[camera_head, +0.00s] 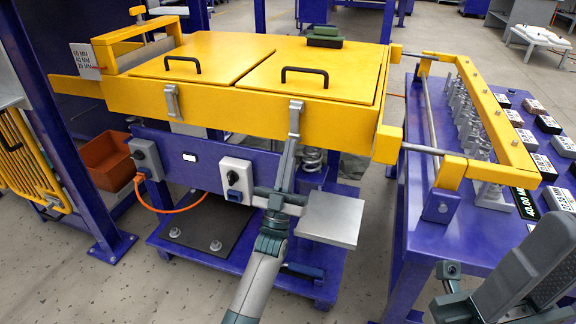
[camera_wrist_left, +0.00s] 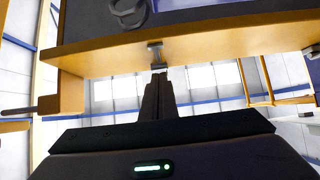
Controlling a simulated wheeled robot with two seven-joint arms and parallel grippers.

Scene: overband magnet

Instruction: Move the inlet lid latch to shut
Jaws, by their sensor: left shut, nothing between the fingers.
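A yellow box has two lids on top: a left lid (camera_head: 205,57) and a right lid (camera_head: 320,68), each lying flat with a black handle. A grey latch (camera_head: 172,102) is on the box's front face below the left lid, and a second latch (camera_head: 295,116) is below the right lid. I cannot tell which lid is the inlet. My left gripper (camera_head: 290,146) is shut and empty, pointing up at the lower end of the right-hand latch. In the left wrist view, the shut fingers (camera_wrist_left: 158,78) are just below a latch (camera_wrist_left: 155,52); contact is unclear.
A blue stand carries the box, with a grey switch box (camera_head: 237,180) and a grey plate (camera_head: 330,220) near my left arm. A blue table (camera_head: 455,215) with a yellow frame and several labelled blocks stands at the right. An orange bin (camera_head: 105,160) is at the left.

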